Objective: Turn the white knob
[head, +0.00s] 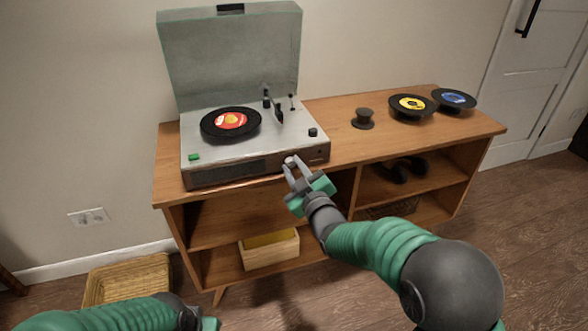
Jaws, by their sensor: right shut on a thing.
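The record player (246,158) stands on the wooden cabinet with its lid raised and a black record with a red label (231,122) on its platter. The white knob (290,161) is on the player's front panel, small and mostly covered by my gripper. My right gripper (295,165) reaches up to the front panel, its grey fingers closed around the knob. My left gripper (208,324) is at the bottom edge, low and away from the cabinet, mostly cut off, so its fingers do not show clearly.
On the cabinet top (345,148), right of the player, are a small black weight (363,119) and records with yellow (412,104) and blue (454,98) labels. Headphones (402,170) lie on a shelf. A wooden box (268,251) sits below, and a wicker basket (127,279) is on the floor.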

